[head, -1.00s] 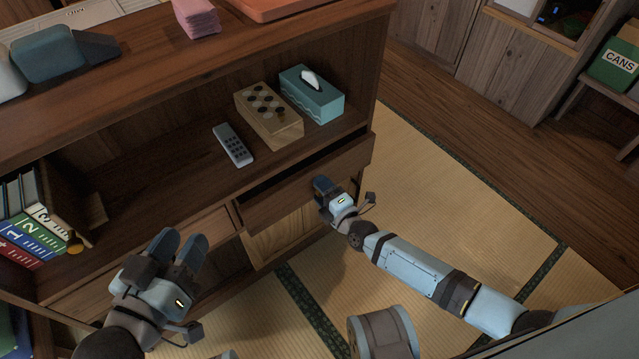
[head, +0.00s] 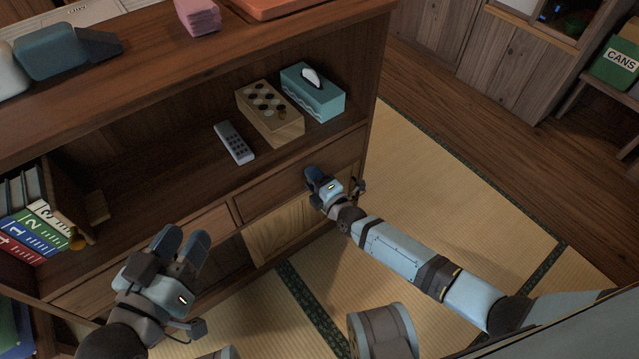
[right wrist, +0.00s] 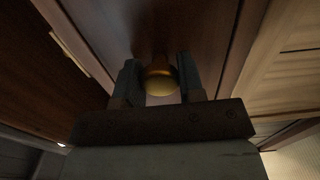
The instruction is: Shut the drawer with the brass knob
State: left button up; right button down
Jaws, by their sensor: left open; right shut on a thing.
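The drawer (head: 278,193) is the right-hand one under the cabinet's open shelf. Its front now sits level with the cabinet face, with no dark gap showing above it. Its brass knob (right wrist: 160,80) shows in the right wrist view, between the two fingers. My right gripper (head: 314,178) is shut on the knob, against the drawer front; it hides the knob in the head view. My left gripper (head: 190,246) is open and empty, in front of the left part of the cabinet.
On the shelf are a grey remote (head: 234,142), a wooden box with dark round spots (head: 270,112) and a teal tissue box (head: 314,95). Several binders (head: 35,232) stand at the left. The tatami floor (head: 430,190) right of the cabinet is clear.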

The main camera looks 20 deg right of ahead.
jog(key=c, duration=0.7)
grip_release()
jog(key=shift+w+r, duration=0.15)
jog(key=shift+w, duration=0.05)
jog(key=shift+c, duration=0.2)
pick_arm(q)
jog(key=shift+w+r, duration=0.1)
jog(key=shift+r, duration=0.05)
pick_arm(e)
jog(key=shift+a, duration=0.1)
jog(key=shift+s, duration=0.2)
jog(key=shift+s+f+p, duration=0.2)
jog(key=shift+s+p, duration=0.1)
jog(key=shift+s, duration=0.05)
pick_arm(q)
notch_tip(320, 180, up, 7)
jog(key=t+p, duration=0.3)
jog(key=p, duration=0.1)
jog(key=shift+a+r+n+p, duration=0.15)
jog(key=shift+a+n+p, duration=0.15)
jog(key=shift+a+n, duration=0.1)
pick_arm(e)
jog(key=v, duration=1.3)
jog(key=shift+w+d+r, duration=0.15)
jog(key=shift+d+r, duration=0.05)
jog(key=shift+r, duration=0.05)
